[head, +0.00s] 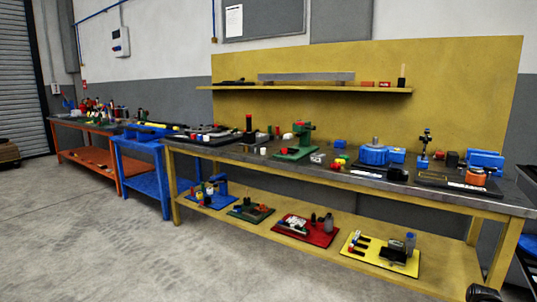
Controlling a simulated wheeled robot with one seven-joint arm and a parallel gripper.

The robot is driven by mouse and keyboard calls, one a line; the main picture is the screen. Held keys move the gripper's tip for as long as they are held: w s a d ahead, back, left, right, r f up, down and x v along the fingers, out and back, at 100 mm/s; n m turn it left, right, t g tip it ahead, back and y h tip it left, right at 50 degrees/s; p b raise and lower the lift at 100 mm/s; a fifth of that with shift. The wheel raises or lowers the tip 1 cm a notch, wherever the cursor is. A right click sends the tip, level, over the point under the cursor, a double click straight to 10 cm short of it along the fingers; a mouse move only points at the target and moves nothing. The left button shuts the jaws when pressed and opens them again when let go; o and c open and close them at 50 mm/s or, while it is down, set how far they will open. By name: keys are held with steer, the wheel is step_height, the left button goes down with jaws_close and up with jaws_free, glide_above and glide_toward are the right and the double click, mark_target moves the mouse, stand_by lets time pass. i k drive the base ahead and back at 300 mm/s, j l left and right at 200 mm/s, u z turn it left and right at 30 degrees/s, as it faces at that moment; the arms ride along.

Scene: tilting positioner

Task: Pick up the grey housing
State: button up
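Which object is the grey housing is hard to tell at this distance. A small light grey part (318,158) sits on the long workbench top, right of the green stand (299,143). No gripper fingers show. A dark rounded shape (484,293) is cut off at the bottom right edge; it may be part of my arm.
The yellow-legged workbench (230,156) is crowded along its top. Its lower shelf (272,225) bears coloured mats with small parts, including a yellow mat (352,256). A blue bench (145,185) and an orange bench (80,155) stand left. The concrete floor in front is clear.

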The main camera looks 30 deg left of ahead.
mark_target(319, 159)
steer(key=i+j, duration=0.7)
steer(key=i, duration=0.25)
steer(key=u, duration=0.4)
steer(key=i+u, duration=0.1)
steer(key=u, duration=0.25)
steer(key=i+u, duration=0.1)
steer(key=u, duration=0.65)
steer(key=i+j, duration=0.05)
